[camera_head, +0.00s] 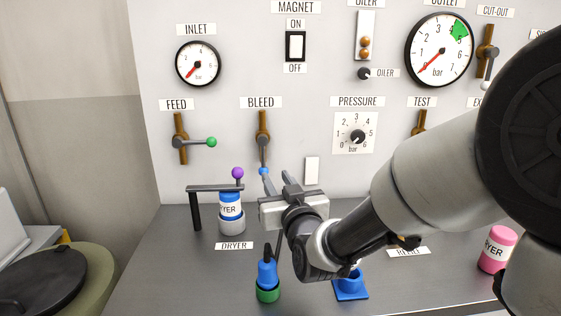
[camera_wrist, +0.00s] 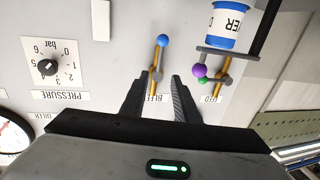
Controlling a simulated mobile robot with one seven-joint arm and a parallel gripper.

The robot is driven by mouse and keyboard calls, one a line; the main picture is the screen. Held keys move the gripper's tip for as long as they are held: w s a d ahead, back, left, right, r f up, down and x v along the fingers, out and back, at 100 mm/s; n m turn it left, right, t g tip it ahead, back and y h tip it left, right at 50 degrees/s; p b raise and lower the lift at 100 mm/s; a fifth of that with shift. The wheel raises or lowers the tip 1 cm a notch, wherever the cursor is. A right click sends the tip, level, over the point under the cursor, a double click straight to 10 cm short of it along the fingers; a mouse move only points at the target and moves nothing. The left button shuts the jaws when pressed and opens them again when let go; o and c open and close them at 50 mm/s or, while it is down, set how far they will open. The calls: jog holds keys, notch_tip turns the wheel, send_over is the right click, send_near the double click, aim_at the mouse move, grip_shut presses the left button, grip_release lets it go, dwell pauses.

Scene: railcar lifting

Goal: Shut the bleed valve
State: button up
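The bleed valve (camera_head: 262,124) is a brass fitting on the wall panel under the BLEED label. Its lever hangs straight down, in line with the brass pipe, and ends in a blue knob (camera_head: 263,171). My gripper (camera_head: 277,178) is in front of the panel, just below and right of the valve. In the wrist view, which is upside down, my gripper (camera_wrist: 157,80) is open. The brass valve (camera_wrist: 154,87) shows between its fingers and the blue knob (camera_wrist: 162,40) beyond the fingertips. I see no contact; the exact depth gap is unclear.
The feed valve's lever with a green knob (camera_head: 211,142) points right, at left. Below it, a dark bracket (camera_head: 205,188) with a purple knob (camera_head: 237,173) reaches over a blue-white dryer canister (camera_head: 230,206). A blue-green bottle (camera_head: 267,275) and blue holder (camera_head: 350,286) stand on the counter.

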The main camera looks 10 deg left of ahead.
aim_at(264, 156)
jog(key=x, duration=1.3)
jog(key=shift+w+a+b, duration=0.15)
jog(key=shift+w+b, duration=0.05)
jog(key=shift+b, duration=0.1)
jog(key=shift+c, duration=0.4)
grip_shut()
